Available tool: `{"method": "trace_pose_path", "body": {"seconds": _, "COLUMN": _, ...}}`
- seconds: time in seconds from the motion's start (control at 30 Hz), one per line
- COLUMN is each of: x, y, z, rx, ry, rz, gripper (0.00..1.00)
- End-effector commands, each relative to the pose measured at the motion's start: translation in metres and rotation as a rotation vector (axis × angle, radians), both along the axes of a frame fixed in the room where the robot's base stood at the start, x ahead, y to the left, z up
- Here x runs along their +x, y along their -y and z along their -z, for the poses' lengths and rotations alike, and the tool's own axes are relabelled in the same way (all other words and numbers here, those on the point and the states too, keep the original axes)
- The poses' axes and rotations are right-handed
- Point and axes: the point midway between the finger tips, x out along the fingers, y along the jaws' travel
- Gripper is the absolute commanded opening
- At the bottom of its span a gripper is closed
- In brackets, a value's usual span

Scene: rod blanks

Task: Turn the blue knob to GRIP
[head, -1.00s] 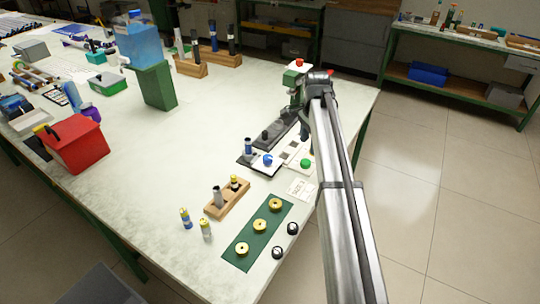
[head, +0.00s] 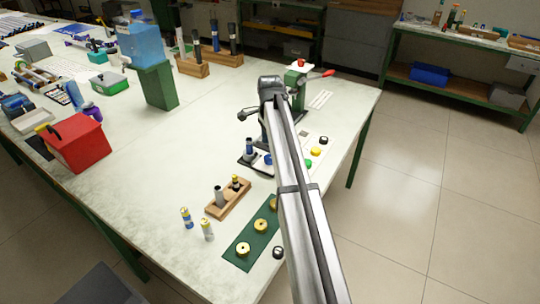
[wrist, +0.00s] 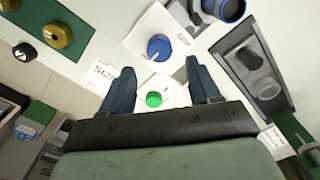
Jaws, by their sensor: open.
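The blue knob (wrist: 158,47) sits on a white plate in the wrist view, just beyond and between my fingertips. In the head view the blue knob (head: 267,159) is partly covered by my arm. My gripper (wrist: 160,66) is open and empty, its two dark fingers spread to either side below the knob in the picture, with no visible contact. A green button (wrist: 153,99) shows between the fingers. The knob's GRIP mark cannot be read.
A blue-and-black cylinder (wrist: 228,8) stands close to the knob. A dark fixture (wrist: 266,92) lies to the right. A green mat with brass rings (head: 231,262) and a wooden rod holder (head: 239,201) are nearby. A green press with a red handle (head: 298,90) stands behind.

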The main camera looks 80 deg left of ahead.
Motion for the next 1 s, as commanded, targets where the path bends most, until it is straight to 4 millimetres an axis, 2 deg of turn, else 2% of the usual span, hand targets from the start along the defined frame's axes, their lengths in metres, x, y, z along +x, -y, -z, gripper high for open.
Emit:
{"method": "trace_pose_path", "body": {"seconds": 0.03, "x": 0.000, "y": 0.001, "z": 0.010, "rx": -0.002, "ry": -0.001, "rz": 0.000, "gripper": 0.62}}
{"method": "trace_pose_path", "body": {"seconds": 0.2, "x": 0.000, "y": 0.001, "z": 0.036, "rx": -0.002, "ry": 0.000, "rz": 0.000, "gripper": 0.62}}
{"method": "trace_pose_path", "body": {"seconds": 0.4, "x": 0.000, "y": 0.000, "z": 0.054, "rx": 0.000, "ry": 0.000, "rz": 0.000, "gripper": 0.62}}
{"method": "trace_pose_path", "body": {"seconds": 0.83, "x": 0.000, "y": 0.000, "z": 0.060, "rx": 0.000, "ry": 0.000, "rz": 0.000, "gripper": 0.62}}
{"method": "trace_pose_path", "body": {"seconds": 1.0, "x": 0.000, "y": 0.000, "z": 0.060, "rx": 0.000, "ry": 0.000, "rz": 0.000, "gripper": 0.46}}
